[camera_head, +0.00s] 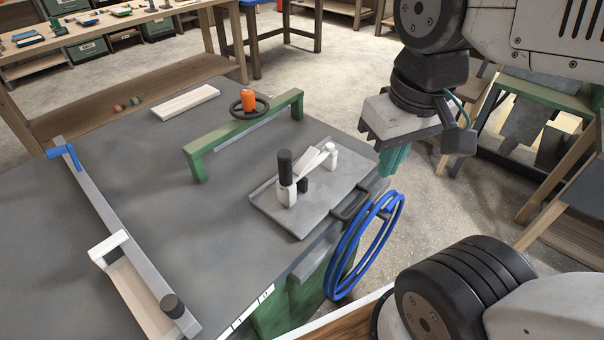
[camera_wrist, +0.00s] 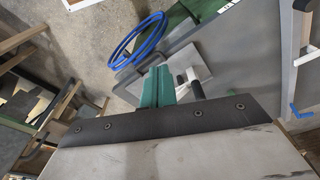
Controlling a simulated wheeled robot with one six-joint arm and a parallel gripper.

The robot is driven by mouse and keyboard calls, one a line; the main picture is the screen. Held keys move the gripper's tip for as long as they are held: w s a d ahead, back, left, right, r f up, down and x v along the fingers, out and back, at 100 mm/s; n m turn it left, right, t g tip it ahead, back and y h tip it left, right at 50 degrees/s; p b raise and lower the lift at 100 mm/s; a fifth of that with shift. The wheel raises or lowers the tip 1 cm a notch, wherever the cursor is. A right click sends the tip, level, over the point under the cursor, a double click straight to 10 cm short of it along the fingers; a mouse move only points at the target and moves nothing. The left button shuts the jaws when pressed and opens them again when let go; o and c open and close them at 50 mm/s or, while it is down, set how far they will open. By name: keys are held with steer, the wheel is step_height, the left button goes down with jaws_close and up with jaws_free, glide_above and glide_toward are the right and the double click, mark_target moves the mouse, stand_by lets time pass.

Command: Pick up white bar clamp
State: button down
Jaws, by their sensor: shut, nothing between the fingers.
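A small white clamp (camera_head: 287,192) with a black handle stands on a grey metal tray (camera_head: 270,208) at the table's right side; a pale bar slants from it to a second white end. It also shows in the wrist view (camera_wrist: 181,79), partly behind my fingers. A long grey bar clamp (camera_head: 125,232) with a blue jaw and a white jaw lies at the table's left. My gripper (camera_head: 393,162) has teal fingers and hangs beyond the table's right edge, right of the tray and apart from both clamps. In the wrist view my gripper (camera_wrist: 157,88) is shut and empty.
A blue hose coil (camera_head: 366,245) hangs at the table's right edge, below my gripper. A green raised bar (camera_head: 245,135) and an orange knob with a black ring (camera_head: 249,101) stand behind the tray. A white board (camera_head: 186,102) lies farther back. The middle tabletop is clear.

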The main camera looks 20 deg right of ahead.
stand_by(0.3)
steer(key=c, duration=1.5)
jaws_free()
steer(key=shift+w+a, duration=0.1)
steer(key=o, duration=0.5)
steer(key=shift+w+a+f+g, duration=0.1)
steer(key=shift+f+g, duration=0.2)
steer(key=shift+f, duration=0.05)
steer(key=shift+c, duration=0.2)
steer(key=n+g, duration=0.1)
steer(key=n, duration=0.4)
glide_above(285, 167)
steer(key=w, duration=0.2)
step_height(285, 167, down, 8)
steer(key=shift+f, duration=0.2)
steer(key=shift+s+d+f, duration=0.15)
steer(key=shift+f, duration=1.75)
steer(key=shift+s+d+f, duration=0.1)
steer(key=shift+f, duration=1.8)
